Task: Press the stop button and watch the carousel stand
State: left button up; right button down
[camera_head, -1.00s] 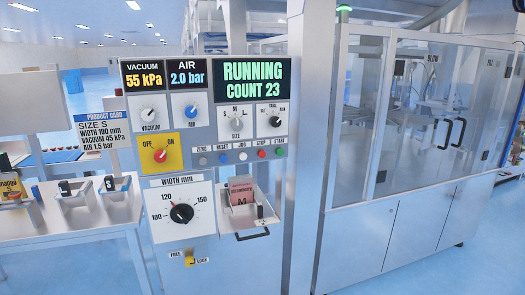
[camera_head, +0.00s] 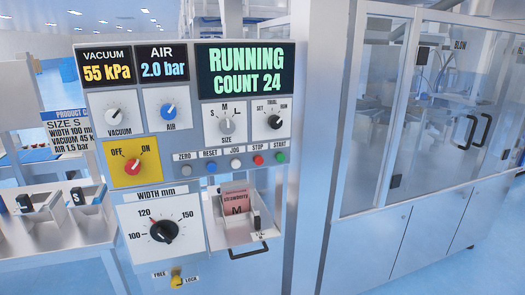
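The red stop button (camera_head: 258,160) sits on the grey control panel (camera_head: 190,143), under its STOP label and between the white JOG button (camera_head: 235,163) and the green START button (camera_head: 280,157). The panel display (camera_head: 246,70) reads RUNNING, COUNT 24. The carousel's moving parts cannot be made out clearly; a glass-doored machine enclosure (camera_head: 430,120) stands to the right with blurred machinery inside. Neither of my grippers shows in the view.
The panel carries a red main switch (camera_head: 132,167), a width dial (camera_head: 163,231) and vacuum and air knobs. A pouch tray (camera_head: 222,238) holding a pink pouch marked M (camera_head: 236,203) juts out below the buttons.

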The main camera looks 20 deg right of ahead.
aim_at(258, 161)
jog(key=i+l, duration=0.25)
jog(key=i, duration=0.25)
jog(key=i+l, duration=0.25)
jog(key=i, duration=0.3)
